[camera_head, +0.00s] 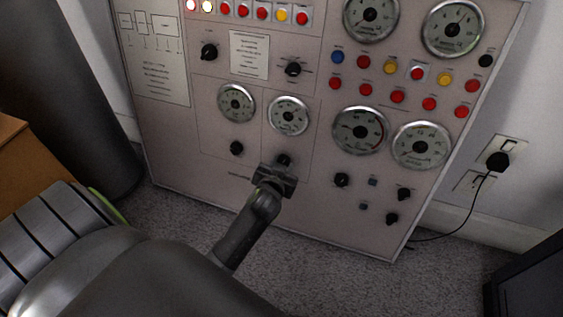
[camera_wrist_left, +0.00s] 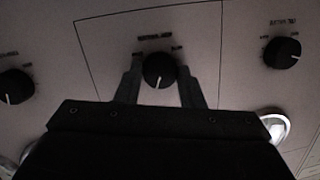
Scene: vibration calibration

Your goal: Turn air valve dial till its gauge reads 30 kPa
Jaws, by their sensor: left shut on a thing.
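My left gripper (camera_head: 274,178) reaches the lower middle of the grey control panel (camera_head: 215,185). It is shut on a small black dial (camera_head: 284,159). In the left wrist view, the two fingers (camera_wrist_left: 160,85) stand on either side of this dial (camera_wrist_left: 160,70), which has a white pointer line directed downward. The print above the dial is too blurred to read, so I cannot confirm that it is the air valve dial. A round gauge (camera_head: 289,116) sits directly above the dial in the head view; its reading is too small to tell. My right gripper is not in view.
Another black dial (camera_head: 236,148) and gauge (camera_head: 236,103) are just left. Larger gauges (camera_head: 359,130) and more dials (camera_head: 341,180) are to the right. A black plug (camera_head: 498,161) with a cord is in the wall. Carpet (camera_head: 330,270) lies below the panel.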

